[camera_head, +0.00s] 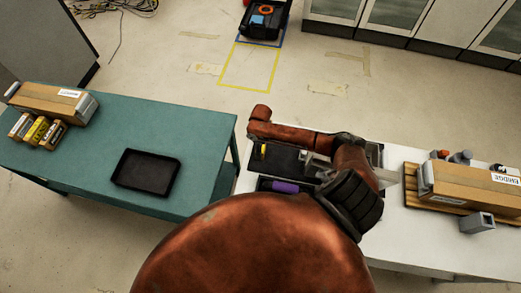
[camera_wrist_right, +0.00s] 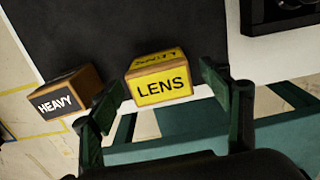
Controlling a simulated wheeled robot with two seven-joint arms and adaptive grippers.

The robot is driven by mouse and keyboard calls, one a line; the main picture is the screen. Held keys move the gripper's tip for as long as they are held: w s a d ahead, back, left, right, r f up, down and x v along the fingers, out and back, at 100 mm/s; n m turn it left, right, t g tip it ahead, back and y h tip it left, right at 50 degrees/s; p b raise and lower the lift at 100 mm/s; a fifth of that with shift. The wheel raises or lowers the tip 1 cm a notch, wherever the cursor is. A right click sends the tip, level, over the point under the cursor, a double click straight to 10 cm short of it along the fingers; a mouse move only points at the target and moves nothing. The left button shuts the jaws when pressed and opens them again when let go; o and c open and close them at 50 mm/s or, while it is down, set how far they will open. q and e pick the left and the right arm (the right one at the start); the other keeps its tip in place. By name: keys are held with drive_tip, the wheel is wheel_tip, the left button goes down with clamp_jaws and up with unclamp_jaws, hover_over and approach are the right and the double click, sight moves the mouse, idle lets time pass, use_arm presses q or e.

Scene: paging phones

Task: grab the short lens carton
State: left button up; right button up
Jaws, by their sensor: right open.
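A yellow carton marked LENS (camera_wrist_right: 158,85) shows in the right wrist view at the edge of a dark surface (camera_wrist_right: 130,30). My right gripper (camera_wrist_right: 157,98) is open, with one finger on each side of the carton. A gap shows between the carton and the right finger; I cannot tell whether the left finger touches it. In the head view my arm covers much of the dark area on the white table, and only a small yellow patch (camera_head: 264,150) shows there. My left gripper is not in view.
A brown carton marked HEAVY (camera_wrist_right: 62,95) sits just left of the left finger. In the head view a teal table (camera_head: 200,125) holds an empty black tray (camera_head: 146,172) and several small cartons (camera_head: 38,131). A long carton (camera_head: 465,187) lies on the white table's right.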

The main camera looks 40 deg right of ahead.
drive_tip(key=shift+f, duration=0.1)
drive_tip(key=c, duration=1.3)
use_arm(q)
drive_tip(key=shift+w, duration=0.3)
